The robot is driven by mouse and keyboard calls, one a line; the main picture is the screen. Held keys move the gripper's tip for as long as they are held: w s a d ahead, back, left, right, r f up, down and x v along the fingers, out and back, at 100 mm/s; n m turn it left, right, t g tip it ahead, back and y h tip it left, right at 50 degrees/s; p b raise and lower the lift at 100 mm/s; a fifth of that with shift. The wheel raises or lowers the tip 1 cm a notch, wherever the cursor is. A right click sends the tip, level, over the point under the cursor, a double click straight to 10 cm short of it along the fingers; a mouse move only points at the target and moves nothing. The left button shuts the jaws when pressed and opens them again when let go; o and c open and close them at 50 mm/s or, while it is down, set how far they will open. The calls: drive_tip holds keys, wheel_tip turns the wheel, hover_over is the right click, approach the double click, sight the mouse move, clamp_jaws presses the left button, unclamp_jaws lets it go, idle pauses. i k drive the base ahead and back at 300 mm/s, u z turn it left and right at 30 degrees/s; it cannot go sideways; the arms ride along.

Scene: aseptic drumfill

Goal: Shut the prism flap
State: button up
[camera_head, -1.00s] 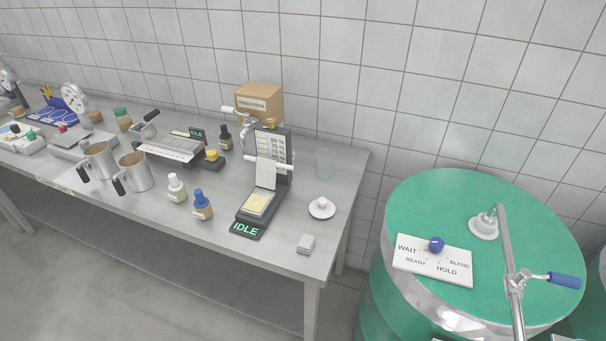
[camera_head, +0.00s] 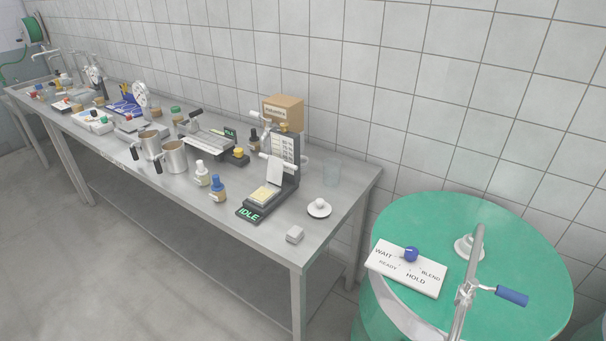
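A black bench instrument (camera_head: 289,196) stands near the right end of the steel bench, with a green IDLE display at its front. A pale yellow prism plate (camera_head: 265,194) lies bare on its low front part. Behind the plate, a light grey flap (camera_head: 275,173) stands raised, with a white bar handle at its top. The flap is open and apart from the plate. A panel with printed lines rises behind it. My gripper is not in view.
A small white dish with a knob (camera_head: 319,208), a grey block (camera_head: 295,234) and a clear beaker (camera_head: 332,172) stand right of the instrument. Bottles (camera_head: 217,189) and metal jugs (camera_head: 174,157) stand left. A green drum (camera_head: 500,225) with a pipe stands right of the bench (camera_head: 340,215).

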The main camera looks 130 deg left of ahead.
sight(275, 165)
drive_tip(key=i, duration=0.25)
drive_tip(key=z, duration=0.15)
drive_tip(key=k, duration=0.2)
drive_tip(key=u, duration=3.3)
drive_tip(key=k, duration=0.3)
drive_tip(key=u, duration=2)
